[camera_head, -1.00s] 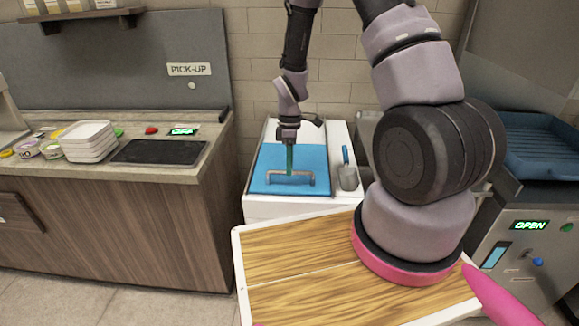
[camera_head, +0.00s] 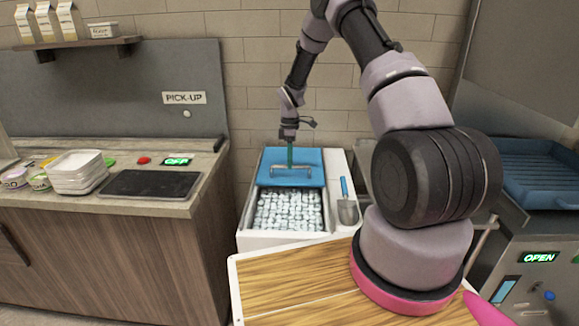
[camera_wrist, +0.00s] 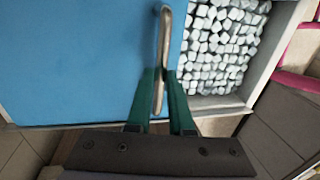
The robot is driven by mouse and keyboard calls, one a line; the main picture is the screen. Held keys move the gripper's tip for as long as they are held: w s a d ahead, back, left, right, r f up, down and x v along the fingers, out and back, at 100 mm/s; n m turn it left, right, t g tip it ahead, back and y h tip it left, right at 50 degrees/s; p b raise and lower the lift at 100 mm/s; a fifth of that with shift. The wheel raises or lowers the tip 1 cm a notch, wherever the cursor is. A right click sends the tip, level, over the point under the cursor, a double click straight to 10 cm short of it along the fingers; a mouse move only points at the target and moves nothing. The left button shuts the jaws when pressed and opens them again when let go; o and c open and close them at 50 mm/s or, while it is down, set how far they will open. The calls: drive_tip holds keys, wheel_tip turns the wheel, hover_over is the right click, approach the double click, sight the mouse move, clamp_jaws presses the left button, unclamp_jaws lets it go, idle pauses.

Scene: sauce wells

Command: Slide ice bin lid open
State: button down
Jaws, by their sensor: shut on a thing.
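The blue ice bin lid (camera_head: 283,157) covers the back part of the white bin (camera_head: 243,218) in the head view. The front part is uncovered and shows grey-white ice cubes (camera_head: 289,211). My gripper (camera_head: 290,165) is at the metal bar handle on the lid. In the wrist view, the green fingers of my gripper (camera_wrist: 166,98) are shut on the lid handle (camera_wrist: 164,50), one on each side. The blue lid (camera_wrist: 75,60) fills the left, and the ice (camera_wrist: 218,48) lies to the right.
A scoop with a blue handle (camera_head: 346,197) rests on the bin's right side. A counter (camera_head: 190,205) with stacked white trays (camera_head: 78,172) stands to the left. A blue tray (camera_head: 540,165) sits on the machine to the right. A brick wall rises behind the bin.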

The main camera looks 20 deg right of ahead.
drive_tip(key=shift+w+d, duration=0.2)
drive_tip(key=shift+w, duration=0.4)
drive_tip(key=c, duration=0.8)
unclamp_jaws()
wheel_tip(320, 180, up, 11)
drive_tip(key=w, duration=0.2)
drive_tip(key=shift+d+f, duration=0.15)
drive_tip(key=shift+d, duration=0.15)
